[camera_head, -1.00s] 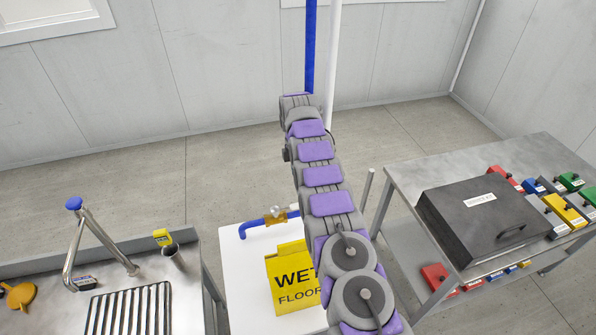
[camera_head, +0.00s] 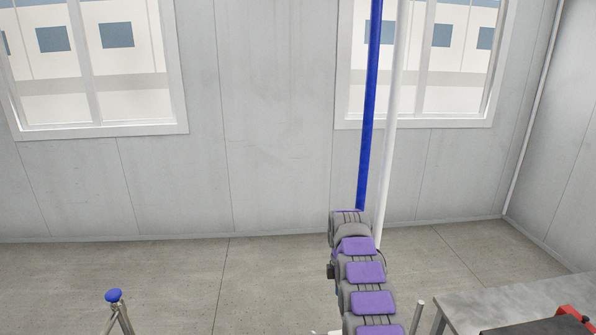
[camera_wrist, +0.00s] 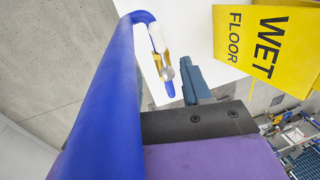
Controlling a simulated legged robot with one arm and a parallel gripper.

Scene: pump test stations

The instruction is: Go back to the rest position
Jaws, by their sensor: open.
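My arm reaches forward in the head view, its purple and grey links rising from the bottom right of centre. The gripper itself is hidden behind the links there. In the wrist view, dark blue-grey parts of my gripper (camera_wrist: 200,82) show beyond my black and purple wrist housing. It is open, and I see nothing held between its fingers. A thick blue pipe (camera_wrist: 108,95) runs close along the left side of the wrist view, and its bent end meets a brass fitting (camera_wrist: 163,68) near the gripper. I cannot tell whether they touch.
A yellow wet floor sign (camera_wrist: 265,42) stands near the gripper. In the head view, the blue pipe (camera_head: 370,100) rises beside a white pipe (camera_head: 387,150).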

